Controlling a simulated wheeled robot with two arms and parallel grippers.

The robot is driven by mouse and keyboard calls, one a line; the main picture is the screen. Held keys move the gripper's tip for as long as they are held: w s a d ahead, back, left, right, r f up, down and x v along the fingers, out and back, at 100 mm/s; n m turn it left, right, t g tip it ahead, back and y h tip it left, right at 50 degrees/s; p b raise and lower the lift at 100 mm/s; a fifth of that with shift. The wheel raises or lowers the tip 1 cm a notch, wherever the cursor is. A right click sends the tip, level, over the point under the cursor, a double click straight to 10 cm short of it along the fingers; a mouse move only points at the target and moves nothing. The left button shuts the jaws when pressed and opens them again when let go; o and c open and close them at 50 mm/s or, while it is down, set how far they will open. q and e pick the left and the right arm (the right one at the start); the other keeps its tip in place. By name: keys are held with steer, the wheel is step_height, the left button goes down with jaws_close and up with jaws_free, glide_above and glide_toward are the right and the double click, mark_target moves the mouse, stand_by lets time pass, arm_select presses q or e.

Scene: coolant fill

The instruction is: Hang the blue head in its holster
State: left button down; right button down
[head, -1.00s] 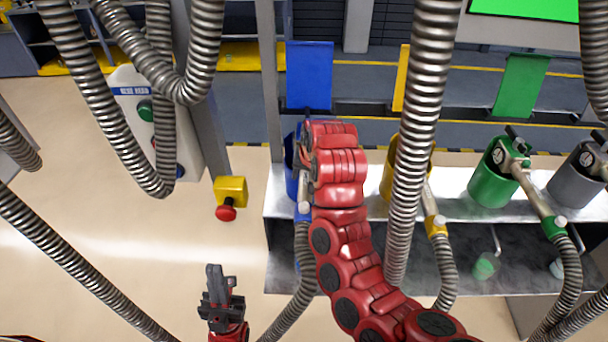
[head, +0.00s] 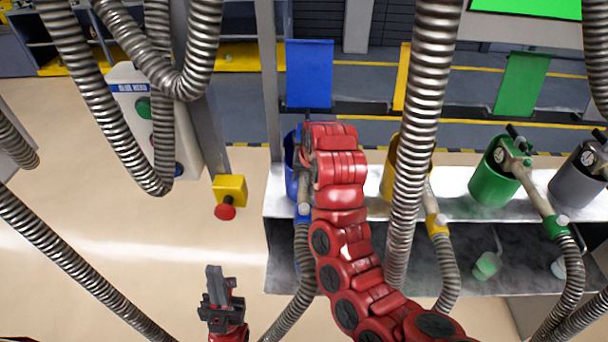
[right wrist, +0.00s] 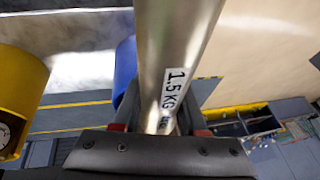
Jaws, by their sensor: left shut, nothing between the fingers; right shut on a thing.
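The blue head is a metal tube with a blue collar (head: 303,214) at its hose end; the rest hides behind my right arm in the head view. My right gripper (right wrist: 160,125) is shut on its metal tube (right wrist: 182,45), which carries a "1.5 KG" label. The blue holster (head: 290,166) is a blue cup at the left end of the shelf, partly covered by my right arm; it also shows in the right wrist view (right wrist: 124,68). I cannot tell whether the head sits inside the cup. My left gripper (head: 219,287) is shut and empty, low and left of the shelf.
Yellow (head: 388,178), green (head: 492,180) and grey (head: 578,183) holsters line the shelf (head: 455,190) to the right. Ribbed hoses (head: 415,130) hang across the view. A red button on a yellow box (head: 231,187) and a control post (head: 130,85) stand at left.

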mark_target(310, 174)
steer(key=shift+f+b, duration=0.75)
steer(key=shift+f, duration=0.7)
steer(key=shift+c, duration=1.8)
jaws_free()
steer(key=p+v, duration=0.3)
steer(key=v, duration=0.7)
steer(key=shift+a+r, duration=0.1)
steer(key=shift+a, duration=0.05)
steer(key=p+v, duration=0.7)
steer(key=p, duration=0.1)
steer(key=shift+p, duration=0.35)
